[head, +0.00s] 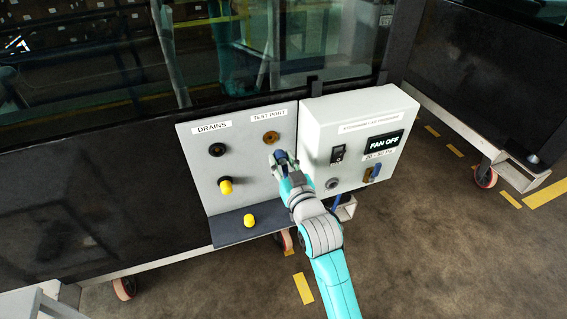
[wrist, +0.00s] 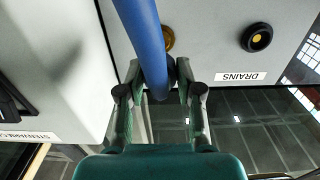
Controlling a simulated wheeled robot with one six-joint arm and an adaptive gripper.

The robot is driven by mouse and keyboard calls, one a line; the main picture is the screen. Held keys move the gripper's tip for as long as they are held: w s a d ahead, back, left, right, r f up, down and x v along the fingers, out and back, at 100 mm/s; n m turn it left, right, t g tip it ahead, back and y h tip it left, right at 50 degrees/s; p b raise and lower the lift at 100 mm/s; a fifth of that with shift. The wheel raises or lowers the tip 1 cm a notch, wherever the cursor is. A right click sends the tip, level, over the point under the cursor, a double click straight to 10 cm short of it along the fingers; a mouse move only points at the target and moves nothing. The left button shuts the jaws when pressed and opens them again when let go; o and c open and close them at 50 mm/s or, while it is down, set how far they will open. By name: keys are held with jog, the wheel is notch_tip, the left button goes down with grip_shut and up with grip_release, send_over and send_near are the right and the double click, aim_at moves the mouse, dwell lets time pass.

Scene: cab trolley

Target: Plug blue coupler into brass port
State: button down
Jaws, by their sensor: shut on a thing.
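My gripper (head: 284,160) is shut on the blue coupler (head: 280,155) in front of the panel's upper right part. In the wrist view the gripper (wrist: 160,78) has a finger on each side of the blue coupler (wrist: 148,40), which runs up out of the picture as a thick blue tube. The brass port (head: 271,138), under the TEST PORT label, lies just above and left of the gripper in the head view. In the wrist view the brass port (wrist: 168,38) is partly hidden behind the coupler. I cannot tell whether they touch.
A black drain port (head: 217,150) and a yellow-capped one (head: 226,186) sit left on the panel. A loose yellow cap (head: 250,221) stands on the dark shelf (head: 225,230). A control box (head: 318,120) with a FAN OFF display (head: 387,143) juts out to the right.

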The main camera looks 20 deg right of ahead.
aim_at(285, 165)
jog(key=shift+w, duration=2.5)
jog(key=shift+w, duration=0.5)
jog(key=c, duration=0.7)
grip_release()
jog(key=shift+s, duration=0.15)
jog(key=s, duration=1.1)
jog(key=shift+s, duration=0.35)
jog(key=o, duration=0.7)
